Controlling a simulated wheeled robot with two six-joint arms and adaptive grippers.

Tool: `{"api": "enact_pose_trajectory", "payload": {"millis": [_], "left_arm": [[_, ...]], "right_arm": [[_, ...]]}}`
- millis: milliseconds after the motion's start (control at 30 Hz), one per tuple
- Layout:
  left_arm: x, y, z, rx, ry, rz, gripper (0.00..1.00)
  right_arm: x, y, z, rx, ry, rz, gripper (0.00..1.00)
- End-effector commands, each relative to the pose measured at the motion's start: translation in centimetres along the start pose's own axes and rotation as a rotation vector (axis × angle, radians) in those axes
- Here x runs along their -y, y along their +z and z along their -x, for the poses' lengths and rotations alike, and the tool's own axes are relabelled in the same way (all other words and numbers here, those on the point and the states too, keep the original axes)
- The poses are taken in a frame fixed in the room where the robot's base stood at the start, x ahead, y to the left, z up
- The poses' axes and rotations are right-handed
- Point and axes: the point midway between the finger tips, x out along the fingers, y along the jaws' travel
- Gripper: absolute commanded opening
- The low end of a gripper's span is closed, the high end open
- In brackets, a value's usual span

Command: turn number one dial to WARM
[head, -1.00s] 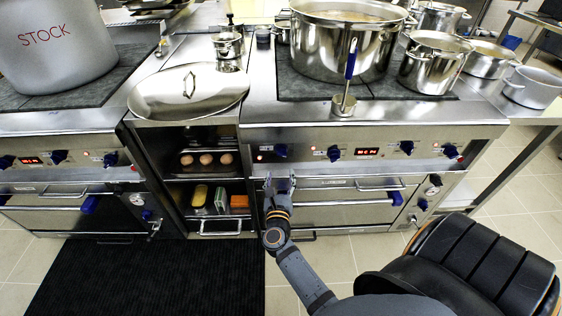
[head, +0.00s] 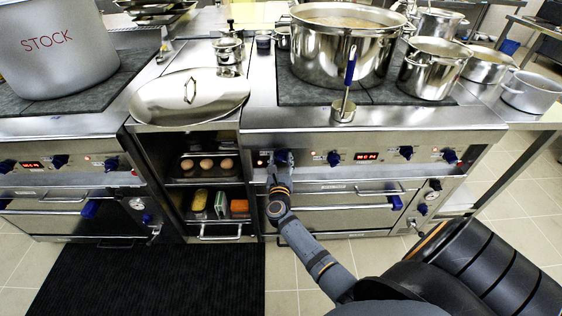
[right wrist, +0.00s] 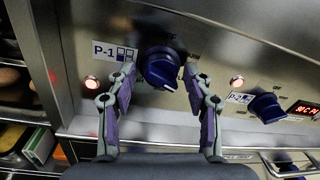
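The number one dial is a dark blue knob (right wrist: 160,68) beside a "P-1" label (right wrist: 114,51) on the stove's front panel. In the head view the dial (head: 282,157) shows at the left end of the right stove's panel, partly covered by my right gripper (head: 279,169). In the right wrist view the fingers of my right gripper (right wrist: 158,80) stand apart on either side of the knob, with visible gaps. I cannot tell whether the tips reach around it. The WARM mark is not readable. My left gripper is not in view.
A second knob labelled P-2 (right wrist: 266,107) sits to the right, with a red display (right wrist: 304,108) past it. An oven handle (head: 380,188) runs below the panel. A large pot (head: 340,50) and a ladle (head: 346,90) are above. Shelves with eggs (head: 206,163) are at left.

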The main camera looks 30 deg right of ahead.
Motion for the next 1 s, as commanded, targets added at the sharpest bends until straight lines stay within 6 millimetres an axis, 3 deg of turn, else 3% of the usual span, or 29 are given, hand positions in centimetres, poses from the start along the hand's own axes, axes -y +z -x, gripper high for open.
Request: {"api": "enact_pose_trajectory", "payload": {"millis": [33, 300, 667, 1000], "left_arm": [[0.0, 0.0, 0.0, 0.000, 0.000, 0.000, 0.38], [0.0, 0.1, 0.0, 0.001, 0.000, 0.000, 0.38], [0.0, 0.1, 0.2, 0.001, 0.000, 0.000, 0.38], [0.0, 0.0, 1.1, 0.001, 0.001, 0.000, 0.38]], "right_arm": [[0.0, 0.0, 0.0, 0.000, 0.000, 0.000, 0.40], [0.0, 0.0, 0.0, 0.000, 0.000, 0.000, 0.06], [0.0, 0.0, 0.0, 0.005, -0.002, 0.075, 0.06], [0.0, 0.1, 0.0, 0.025, -0.007, 0.346, 0.06]]}}
